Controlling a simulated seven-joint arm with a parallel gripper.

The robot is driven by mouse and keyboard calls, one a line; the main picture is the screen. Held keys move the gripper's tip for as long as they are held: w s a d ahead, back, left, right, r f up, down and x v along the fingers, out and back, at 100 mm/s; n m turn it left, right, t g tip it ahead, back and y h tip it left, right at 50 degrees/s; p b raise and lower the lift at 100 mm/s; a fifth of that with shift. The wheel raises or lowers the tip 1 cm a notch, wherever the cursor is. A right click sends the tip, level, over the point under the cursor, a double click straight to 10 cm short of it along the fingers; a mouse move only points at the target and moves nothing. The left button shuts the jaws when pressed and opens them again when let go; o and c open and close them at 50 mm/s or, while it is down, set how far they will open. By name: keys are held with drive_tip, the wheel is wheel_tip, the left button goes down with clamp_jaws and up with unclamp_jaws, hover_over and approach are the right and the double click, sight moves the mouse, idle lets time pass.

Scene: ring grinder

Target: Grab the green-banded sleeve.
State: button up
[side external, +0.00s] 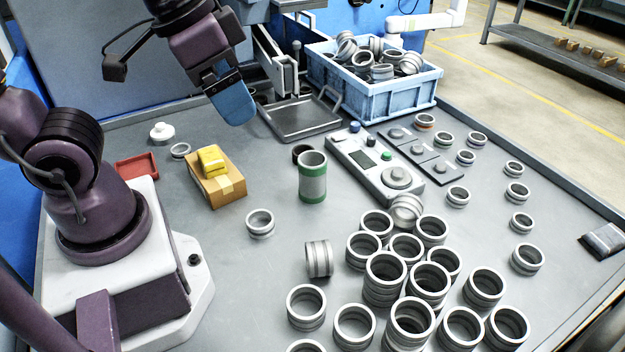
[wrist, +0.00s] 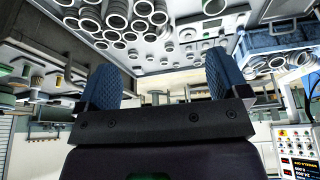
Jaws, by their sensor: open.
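The green-banded sleeve (side external: 313,180) stands upright on the grey bench in the side external view. It is a grey metal cylinder with a green band near its top and another at its base. My gripper (side external: 236,110) is raised above the bench, up and to the left of the sleeve, and clear of it. In the wrist view my gripper (wrist: 163,78) shows two blue fingers spread wide apart with nothing between them. I cannot pick out the sleeve with certainty in the wrist view.
A small dark ring (side external: 302,152) sits close behind the sleeve. A cardboard box (side external: 218,192) with a yellow item stands left, a control panel (side external: 375,170) right. Many metal rings (side external: 385,275) crowd the front right. A blue crate (side external: 390,97) and metal tray (side external: 300,120) are behind.

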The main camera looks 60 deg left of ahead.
wheel_tip(320, 180, down, 10)
drive_tip(key=w+m+g+y, duration=0.1)
drive_tip(key=m+g+y, duration=0.2)
drive_tip(key=m+g, duration=0.15)
drive_tip(key=m+t+y, duration=1)
drive_tip(key=m+y, duration=0.3)
drive_tip(key=m, duration=0.5)
hover_over(311, 168)
drive_tip(key=v, duration=0.2)
wheel_tip(311, 168, down, 8)
drive_tip(key=shift+m, duration=0.45)
drive_tip(key=f, duration=0.7)
drive_tip(key=shift+w+a+f, duration=0.15)
drive_tip(key=shift+a, duration=0.05)
drive_tip(key=x, duration=0.4)
drive_tip(key=shift+w+a, duration=0.15)
